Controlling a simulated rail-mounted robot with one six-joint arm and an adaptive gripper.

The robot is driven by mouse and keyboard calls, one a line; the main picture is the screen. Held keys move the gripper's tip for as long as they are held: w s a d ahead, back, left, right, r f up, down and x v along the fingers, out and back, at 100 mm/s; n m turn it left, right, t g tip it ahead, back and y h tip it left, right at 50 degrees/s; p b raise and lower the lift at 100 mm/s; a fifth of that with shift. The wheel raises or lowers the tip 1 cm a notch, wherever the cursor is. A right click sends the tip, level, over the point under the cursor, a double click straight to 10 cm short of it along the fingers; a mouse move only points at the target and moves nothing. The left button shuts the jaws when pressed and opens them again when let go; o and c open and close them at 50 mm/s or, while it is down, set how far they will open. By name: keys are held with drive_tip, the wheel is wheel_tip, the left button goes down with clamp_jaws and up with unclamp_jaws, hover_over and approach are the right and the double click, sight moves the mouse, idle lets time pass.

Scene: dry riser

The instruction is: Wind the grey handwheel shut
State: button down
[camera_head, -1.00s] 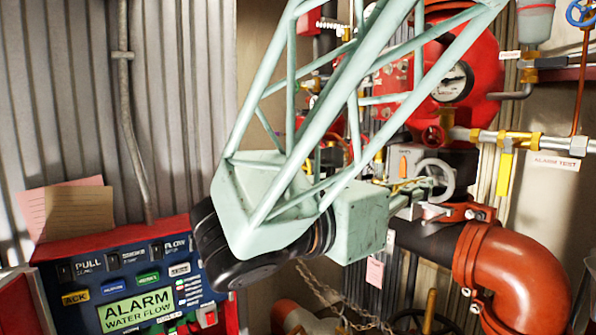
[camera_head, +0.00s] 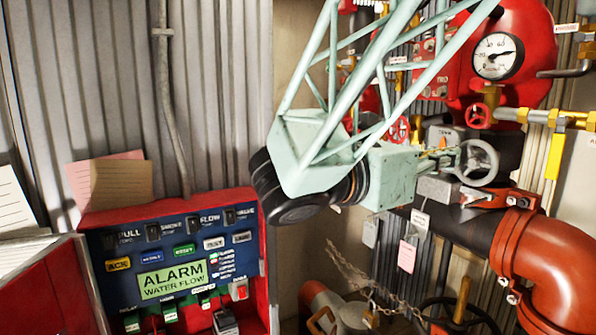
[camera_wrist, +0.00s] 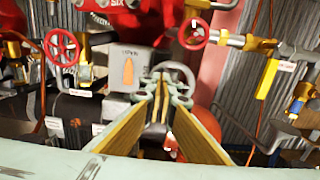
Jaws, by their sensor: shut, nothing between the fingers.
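The grey handwheel (camera_head: 495,163) stands upright on its valve at the right of the head view, above the dark pipe. It also shows in the wrist view (camera_wrist: 176,65), partly hidden behind my fingertips. My gripper (camera_head: 452,158) is just left of the wheel in the head view, its fingers pointing toward it. In the wrist view, the yellow-faced fingers of my gripper (camera_wrist: 160,82) converge and are shut with nothing between them. The tips overlap the wheel's near side in that view. I cannot tell whether they touch the rim.
A red alarm panel (camera_head: 90,219) stands at the lower left. A red-orange pipe elbow (camera_head: 545,250) lies below right of the wheel. A small red handwheel (camera_wrist: 61,47) and brass fittings (camera_wrist: 262,47) flank it. A chain (camera_head: 352,270) hangs below.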

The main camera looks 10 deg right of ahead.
sight(489, 167)
drive_tip(key=f+b, duration=0.1)
drive_tip(key=s+f+b, duration=0.1)
drive_tip(key=f, duration=0.1)
drive_tip(key=s+d+f, duration=0.1)
drive_tip(key=f, duration=0.1)
drive_tip(key=shift+s+f+b, duration=0.1)
drive_tip(key=shift+s+b, duration=0.1)
drive_tip(key=shift+b, duration=0.2)
drive_tip(key=shift+s+d+r+p, duration=0.25)
drive_tip(key=shift+s+r+p, duration=0.1)
drive_tip(key=shift+r+p, duration=0.25)
drive_tip(key=shift+s+d+r+p, duration=0.2)
drive_tip(key=shift+s+r+p, duration=0.15)
drive_tip(key=shift+r+p, duration=0.15)
drive_tip(key=shift+s+d+r+p, duration=0.5)
drive_tip(key=shift+s+r+p, duration=0.2)
drive_tip(key=shift+s+r, duration=0.05)
drive_tip(key=shift+x, duration=0.9)
drive_tip(key=shift+w+r+p, duration=0.1)
drive_tip(key=shift+r+p, duration=0.1)
drive_tip(key=shift+p, duration=1.1)
drive_tip(key=p, duration=0.2)
drive_tip(key=shift+w+a+p, duration=0.15)
drive_tip(key=shift+p, duration=0.2)
drive_tip(key=shift+f, duration=0.1)
